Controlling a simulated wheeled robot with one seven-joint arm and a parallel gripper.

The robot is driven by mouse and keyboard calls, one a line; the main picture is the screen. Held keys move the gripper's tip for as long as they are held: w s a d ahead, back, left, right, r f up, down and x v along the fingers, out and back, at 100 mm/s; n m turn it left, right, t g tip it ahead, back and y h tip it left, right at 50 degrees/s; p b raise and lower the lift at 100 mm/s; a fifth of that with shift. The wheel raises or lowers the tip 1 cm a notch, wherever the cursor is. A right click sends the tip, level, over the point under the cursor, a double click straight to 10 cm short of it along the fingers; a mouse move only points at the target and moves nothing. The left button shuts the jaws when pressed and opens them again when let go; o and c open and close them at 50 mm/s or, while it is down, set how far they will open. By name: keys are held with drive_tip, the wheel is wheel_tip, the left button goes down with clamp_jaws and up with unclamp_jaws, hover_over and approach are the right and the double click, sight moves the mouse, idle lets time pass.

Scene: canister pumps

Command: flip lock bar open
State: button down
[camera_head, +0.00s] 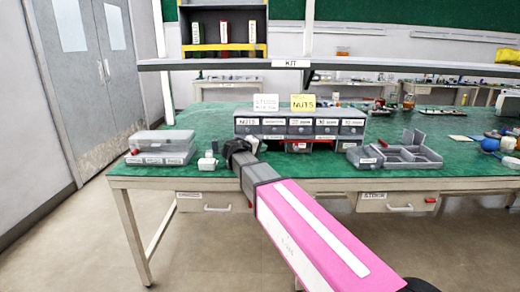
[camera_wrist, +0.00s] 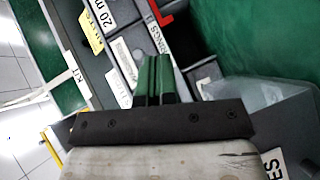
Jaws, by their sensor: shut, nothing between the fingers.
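A red bar-like part (camera_wrist: 163,14) shows at the top of the wrist view, beside the labelled drawer fronts; it may be the lock bar. In the head view a small red part (camera_head: 299,146) sits low on the front of the grey drawer cabinet (camera_head: 345,128). I cannot tell whether it is the same part or how it is set. My gripper (camera_wrist: 155,62) is shut and empty, with its fingers pointing towards the cabinet fronts and apart from the red part. In the head view its dark end is by the cabinet's left side, and the fingertips are hard to make out.
A small white-topped item (camera_head: 208,161) stands beside my gripper. An open compartment tray (camera_head: 420,157) lies right.

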drive_tip(key=x, duration=1.4)
drive_tip(key=shift+w+d, duration=0.15)
drive_tip(key=shift+w, duration=0.15)
drive_tip(key=d, duration=0.1)
drive_tip(key=d+f, duration=0.1)
drive_tip(key=d, duration=0.1)
drive_tip(key=shift+d+f, duration=0.1)
drive_tip(key=shift+d, duration=0.45)
drive_tip(key=shift+d, duration=2.05)
